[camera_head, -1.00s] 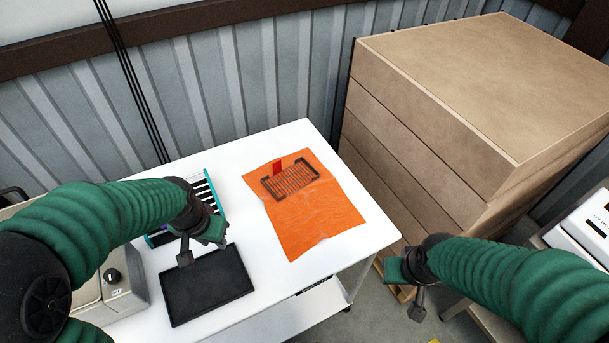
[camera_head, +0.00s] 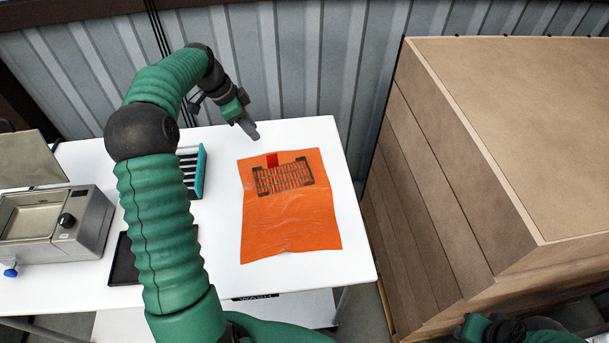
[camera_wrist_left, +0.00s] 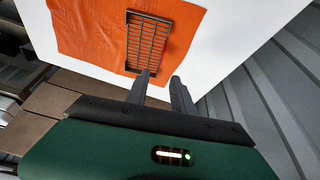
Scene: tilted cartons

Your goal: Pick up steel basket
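The steel basket (camera_head: 284,177) is a dark, shallow wire-grid tray with solid dark corners. It lies on an orange sheet (camera_head: 290,230) on the white table, with a red tag (camera_head: 272,160) at its back edge. My left gripper (camera_head: 253,133) is in the air behind and left of the basket, not touching it. In the left wrist view its two fingers (camera_wrist_left: 161,84) are apart with nothing between them, and the basket (camera_wrist_left: 147,42) shows beyond the fingertips. My right gripper (camera_head: 490,330) shows only partly at the bottom right edge, and its fingers cannot be made out.
A black tray (camera_head: 124,262) is partly hidden behind my left arm. A teal-edged rack (camera_head: 199,172) and a grey device with a knob (camera_head: 50,226) stand at the left. Large brown cartons (camera_head: 440,190) stand right of the table. A corrugated wall rises behind.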

